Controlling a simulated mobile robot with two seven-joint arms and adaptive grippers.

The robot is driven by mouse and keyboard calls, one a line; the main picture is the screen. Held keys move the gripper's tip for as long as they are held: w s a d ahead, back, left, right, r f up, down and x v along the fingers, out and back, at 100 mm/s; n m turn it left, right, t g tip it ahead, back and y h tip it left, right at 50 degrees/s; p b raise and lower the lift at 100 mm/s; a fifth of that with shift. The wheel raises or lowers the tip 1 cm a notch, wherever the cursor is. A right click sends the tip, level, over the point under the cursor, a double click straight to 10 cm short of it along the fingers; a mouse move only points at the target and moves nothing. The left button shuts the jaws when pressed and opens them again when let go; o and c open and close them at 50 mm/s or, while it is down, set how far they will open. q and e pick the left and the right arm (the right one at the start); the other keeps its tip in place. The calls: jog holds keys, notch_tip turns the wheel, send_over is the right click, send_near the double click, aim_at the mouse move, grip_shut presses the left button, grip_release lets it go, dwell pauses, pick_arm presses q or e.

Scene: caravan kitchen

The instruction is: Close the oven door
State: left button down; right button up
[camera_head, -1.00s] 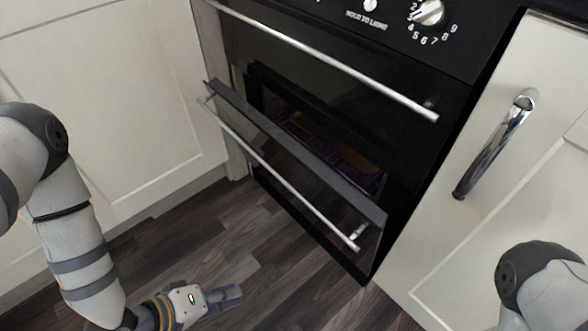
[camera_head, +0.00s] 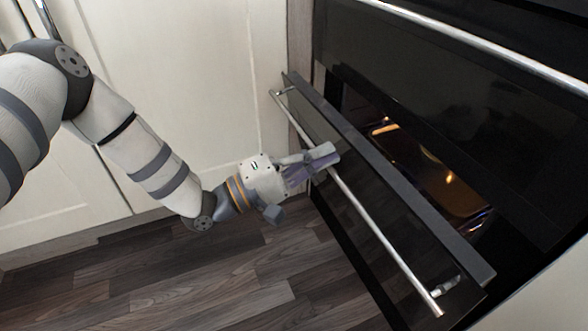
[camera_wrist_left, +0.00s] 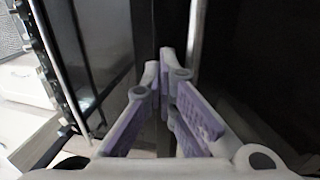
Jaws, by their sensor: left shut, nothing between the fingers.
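The lower oven door (camera_head: 400,185) is tilted part-way open in the head view, hinged along its bottom. A silver bar handle (camera_head: 375,225) runs along its front. My left gripper (camera_head: 325,160) is at the upper left part of the door, with its fingertips over or beside the handle; whether they touch the door I cannot tell. In the left wrist view, its fingers (camera_wrist_left: 165,80) are together at the tips with nothing between them, close to a dark panel. My right gripper does not show.
Behind the door gap, the oven inside (camera_head: 440,180) glows orange. A closed upper oven door (camera_head: 430,70) with a long handle is above. Cream cupboard fronts (camera_head: 180,80) stand left of the oven. The dark wood floor (camera_head: 200,280) is clear.

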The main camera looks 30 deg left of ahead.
aim_at(362, 133)
pick_arm(q)
jog(key=shift+x, duration=0.8)
jog(key=shift+w, duration=0.1)
jog(key=shift+w+d+r, duration=0.15)
jog(key=shift+w+d, duration=0.05)
jog(key=w+d, duration=0.1)
jog(key=w, duration=0.1)
jog(key=w+d+r+g+y+p, duration=0.1)
jog(key=w+d, duration=0.1)
jog(key=w+d+g, duration=0.1)
jog(key=w+d, duration=0.1)
jog(key=shift+w+d+r+y, duration=0.2)
jog(key=shift+w+r+y, duration=0.1)
jog(key=shift+w+r, duration=0.1)
jog(key=shift+w+d+r, duration=0.1)
jog(key=shift+w+r, duration=0.05)
jog(key=shift+w, duration=0.1)
